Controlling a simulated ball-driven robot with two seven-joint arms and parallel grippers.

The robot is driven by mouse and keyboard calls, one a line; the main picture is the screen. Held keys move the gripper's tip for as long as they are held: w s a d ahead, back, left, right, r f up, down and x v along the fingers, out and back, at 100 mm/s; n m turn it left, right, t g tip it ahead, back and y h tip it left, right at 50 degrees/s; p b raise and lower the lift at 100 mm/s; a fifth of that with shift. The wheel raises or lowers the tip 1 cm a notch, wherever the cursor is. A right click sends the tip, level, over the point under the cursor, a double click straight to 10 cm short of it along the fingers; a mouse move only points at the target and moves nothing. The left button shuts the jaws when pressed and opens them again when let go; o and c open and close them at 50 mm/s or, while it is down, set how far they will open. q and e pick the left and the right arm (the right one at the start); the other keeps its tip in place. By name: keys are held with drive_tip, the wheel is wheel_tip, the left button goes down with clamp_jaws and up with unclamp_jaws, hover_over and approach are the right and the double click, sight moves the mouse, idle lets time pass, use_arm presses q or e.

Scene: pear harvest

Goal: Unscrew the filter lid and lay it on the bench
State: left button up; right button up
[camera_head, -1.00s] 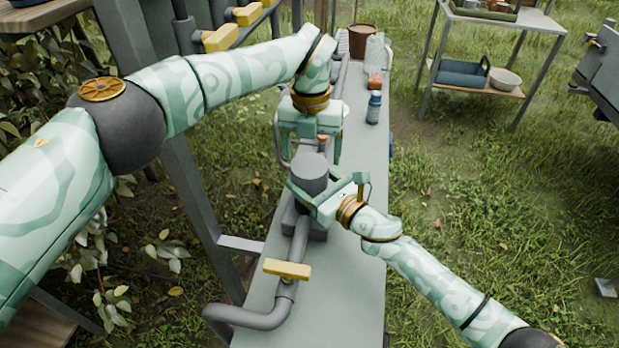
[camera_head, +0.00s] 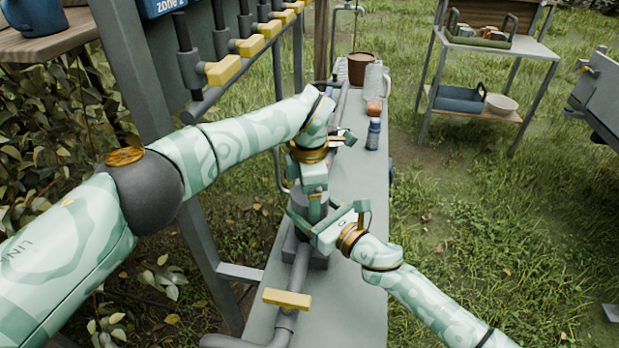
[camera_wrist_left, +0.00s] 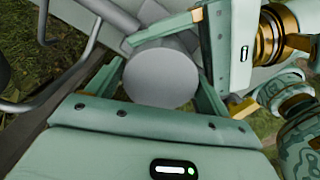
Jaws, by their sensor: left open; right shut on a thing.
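The filter (camera_head: 314,207) is a grey upright cylinder on the bench, mostly hidden by my grippers in the head view. Its round grey lid (camera_wrist_left: 160,78) faces up in the left wrist view. My left gripper (camera_head: 314,185) is over the filter, pointing down. It is open, with one finger on each side of the lid; I cannot tell whether they touch it. My right gripper (camera_head: 318,217) is shut on the filter's cylinder from the right, below the left gripper. The bench (camera_head: 358,215) is a long grey surface.
A pipe with a yellow handle (camera_head: 287,299) runs along the near bench. A blue bottle (camera_head: 373,134), a clear jug (camera_head: 377,82) and a brown pot (camera_head: 361,68) stand at its far end. The bench right of the filter is clear. Yellow-handled valves (camera_head: 224,71) hang upper left.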

use_arm(q)
drive_tip(key=shift+f, duration=1.2)
drive_tip(key=shift+c, duration=0.3)
drive_tip(key=c, duration=0.7)
drive_tip(key=n, duration=0.4)
drive_tip(key=shift+c, duration=0.2)
drive_tip(key=shift+a+r, duration=0.1)
use_arm(e)
drive_tip(key=shift+d, duration=0.15)
use_arm(q)
drive_tip(key=o, duration=1.1)
